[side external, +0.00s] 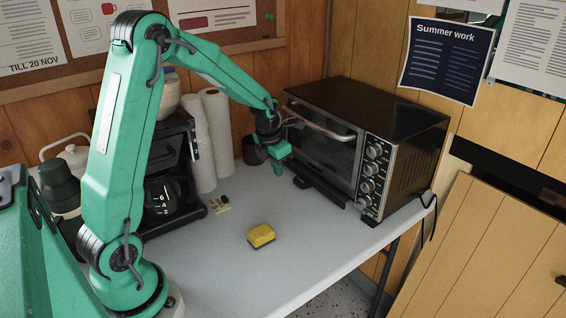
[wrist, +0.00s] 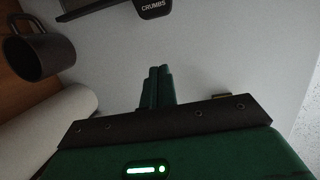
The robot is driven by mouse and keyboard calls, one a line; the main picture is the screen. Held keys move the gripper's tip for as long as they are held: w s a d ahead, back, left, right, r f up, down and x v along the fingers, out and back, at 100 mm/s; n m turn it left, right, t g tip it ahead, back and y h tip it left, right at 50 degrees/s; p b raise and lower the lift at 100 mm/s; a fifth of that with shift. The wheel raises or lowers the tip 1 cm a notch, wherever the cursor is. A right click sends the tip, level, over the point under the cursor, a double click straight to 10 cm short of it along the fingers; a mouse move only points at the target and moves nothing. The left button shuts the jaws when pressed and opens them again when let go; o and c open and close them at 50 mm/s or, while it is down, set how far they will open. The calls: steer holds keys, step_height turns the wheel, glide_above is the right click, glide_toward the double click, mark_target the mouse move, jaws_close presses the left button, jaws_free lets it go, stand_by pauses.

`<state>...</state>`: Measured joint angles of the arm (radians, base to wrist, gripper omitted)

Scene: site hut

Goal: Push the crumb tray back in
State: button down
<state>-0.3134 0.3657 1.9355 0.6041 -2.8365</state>
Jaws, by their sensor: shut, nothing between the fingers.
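The crumb tray shows in the side view as a low black piece with a tab (side external: 301,182) that sticks out at the foot of the black toaster oven (side external: 398,112). In the wrist view its black tab, marked CRUMBS (wrist: 154,8), is at the top edge, and the rest of the tray is cut off. My gripper (side external: 278,168) is in front of the oven's left part, low over the table, to the left of the tab. It is shut and empty. Its fingertips (wrist: 160,70) point toward the tab in the wrist view, with a gap of bare table between.
A dark mug (wrist: 40,56) and paper towel rolls (side external: 209,138) stand behind and left of my gripper. A coffee maker (side external: 166,170) stands further left. A yellow sponge (side external: 261,236) lies on the white table (side external: 330,240). The oven's door handle (side external: 325,129) juts out above.

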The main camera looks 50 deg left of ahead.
steer(key=shift+v, duration=1.5)
steer(key=c, duration=1.3)
jaws_free()
steer(key=shift+a, duration=0.15)
steer(key=shift+c, duration=0.2)
steer(key=o, duration=0.7)
steer(key=shift+w+f+m, duration=0.1)
steer(key=shift+m, duration=0.6)
steer(key=shift+o, duration=0.4)
steer(key=m, duration=0.4)
steer(key=w+m, duration=0.1)
steer(key=m, duration=0.1)
steer(key=shift+f, duration=0.25)
steer(key=m+t, duration=0.2)
steer(key=m, duration=2.5)
glide_toward(300, 181)
steer(key=shift+a+f, duration=0.1)
steer(key=shift+f, duration=0.1)
steer(key=shift+w+f, duration=0.1)
steer(key=shift+x, duration=3.8)
